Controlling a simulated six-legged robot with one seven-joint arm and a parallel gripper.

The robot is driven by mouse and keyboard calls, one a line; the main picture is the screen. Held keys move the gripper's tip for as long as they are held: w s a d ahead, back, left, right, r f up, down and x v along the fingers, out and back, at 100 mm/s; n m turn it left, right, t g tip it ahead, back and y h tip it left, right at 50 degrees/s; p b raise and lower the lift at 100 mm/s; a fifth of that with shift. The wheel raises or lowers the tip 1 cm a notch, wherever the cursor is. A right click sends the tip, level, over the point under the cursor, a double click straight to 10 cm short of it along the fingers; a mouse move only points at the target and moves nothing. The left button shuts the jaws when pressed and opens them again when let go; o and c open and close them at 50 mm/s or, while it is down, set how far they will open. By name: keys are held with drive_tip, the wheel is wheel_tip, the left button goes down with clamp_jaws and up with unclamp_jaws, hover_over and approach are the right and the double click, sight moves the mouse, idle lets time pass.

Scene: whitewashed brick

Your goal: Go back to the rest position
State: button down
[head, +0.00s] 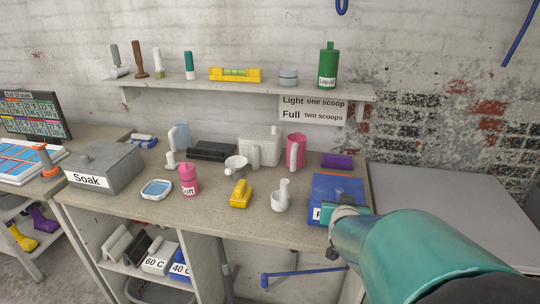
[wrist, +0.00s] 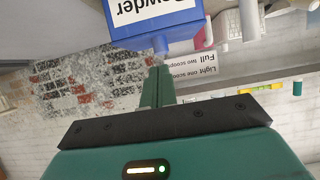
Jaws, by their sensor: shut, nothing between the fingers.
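My gripper (head: 352,210) is at the right end of the bench in the head view, beside the front right of the blue box (head: 338,187). My teal arm hides part of the box's lower right. In the wrist view, which is upside down, the green fingers (wrist: 157,82) are together and hold nothing. The box, labelled "Powder" (wrist: 150,12), is just past the fingertips, with a small blue knob (wrist: 160,45) close to them. I cannot tell whether they touch.
A white scoop cup (head: 281,198), a yellow brush-like item (head: 240,194) and a pink jug (head: 296,151) stand left of the box. A shelf (head: 290,90) runs along the wall above. A bare grey surface (head: 440,195) lies to the right.

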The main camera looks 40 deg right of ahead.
drive_tip(key=w+a+r+n+y, duration=0.2)
drive_tip(key=w+a+n+y, duration=0.15)
drive_tip(key=a, duration=0.75)
drive_tip(key=w+a+r+n+y, duration=0.15)
drive_tip(key=a+y, duration=0.25)
drive_tip(key=a, duration=0.6)
drive_tip(key=s+a+n+g+y, duration=0.1)
drive_tip(key=s+a+n, duration=0.1)
drive_tip(key=a, duration=0.5)
drive_tip(key=s+a+r+n+g+y, duration=0.1)
drive_tip(key=s+a+n+g, duration=0.1)
drive_tip(key=s+a, duration=0.3)
drive_tip(key=shift+s+a+r+n, duration=0.2)
drive_tip(key=shift+a+r+n, duration=0.1)
drive_tip(key=shift+a, duration=0.8)
drive_tip(key=shift+d, duration=0.15)
